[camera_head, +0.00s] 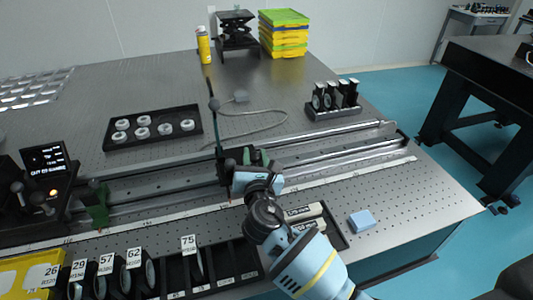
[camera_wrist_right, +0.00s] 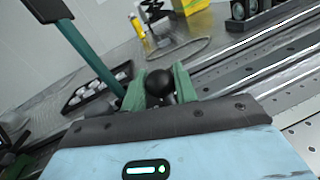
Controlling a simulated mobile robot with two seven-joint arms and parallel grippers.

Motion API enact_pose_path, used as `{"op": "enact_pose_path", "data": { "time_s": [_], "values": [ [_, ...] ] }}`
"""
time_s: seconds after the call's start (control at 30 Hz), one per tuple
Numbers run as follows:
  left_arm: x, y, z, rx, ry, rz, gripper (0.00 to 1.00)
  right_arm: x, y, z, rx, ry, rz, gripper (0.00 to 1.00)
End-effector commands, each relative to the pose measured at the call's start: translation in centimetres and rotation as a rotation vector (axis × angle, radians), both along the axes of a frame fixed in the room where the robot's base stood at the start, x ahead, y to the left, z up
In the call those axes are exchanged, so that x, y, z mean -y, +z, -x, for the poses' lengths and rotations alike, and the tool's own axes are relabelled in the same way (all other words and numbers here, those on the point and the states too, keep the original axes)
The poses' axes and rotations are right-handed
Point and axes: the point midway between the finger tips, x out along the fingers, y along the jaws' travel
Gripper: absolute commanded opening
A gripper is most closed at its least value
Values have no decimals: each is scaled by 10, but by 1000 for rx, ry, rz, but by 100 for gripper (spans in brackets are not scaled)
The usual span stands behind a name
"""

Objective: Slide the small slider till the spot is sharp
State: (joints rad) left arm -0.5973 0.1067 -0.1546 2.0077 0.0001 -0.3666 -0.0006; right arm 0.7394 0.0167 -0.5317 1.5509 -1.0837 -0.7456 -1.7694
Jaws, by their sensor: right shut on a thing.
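In the right wrist view, the slider's black ball knob (camera_wrist_right: 160,83) is between the two green fingers of my right gripper (camera_wrist_right: 159,86). My right gripper (camera_head: 255,168) is shut on this knob, and its arm comes from the lower right. The post, green in the wrist view (camera_wrist_right: 90,57), rises left of the knob. I cannot make out a light spot. My left gripper is not in view.
A dark unit with a lit display (camera_head: 45,157) stands at the rail's left end near a green holder (camera_head: 97,205). A rack of numbered lenses (camera_head: 197,262) lies in front. A tray of white rings (camera_head: 153,128) and a black lens stand (camera_head: 333,104) lie behind the rail.

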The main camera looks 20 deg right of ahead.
Motion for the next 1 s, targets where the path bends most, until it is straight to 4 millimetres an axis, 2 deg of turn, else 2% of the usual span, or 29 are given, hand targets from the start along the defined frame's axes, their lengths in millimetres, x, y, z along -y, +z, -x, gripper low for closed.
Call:
{"op": "enact_pose_path", "data": {
  "time_s": [0.17, 0.2, 0.33, 0.67, 0.77, 1.0],
  "values": [
    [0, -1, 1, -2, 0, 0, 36, 5, 0, -1, -1, -11, 4, 0],
    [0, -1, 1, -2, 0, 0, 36, 5, 0, -1, -1, -11, 4, 31],
    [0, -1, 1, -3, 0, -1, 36, 5, 0, -1, -1, -10, 4, 48],
    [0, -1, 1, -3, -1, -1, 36, 4, 0, 2, 1, -8, 3, 48],
    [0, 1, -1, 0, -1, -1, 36, 3, 0, 12, 0, -8, 3, 48],
    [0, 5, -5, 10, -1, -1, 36, -4, 0, 50, -1, -8, 2, 48]
  ]
}}
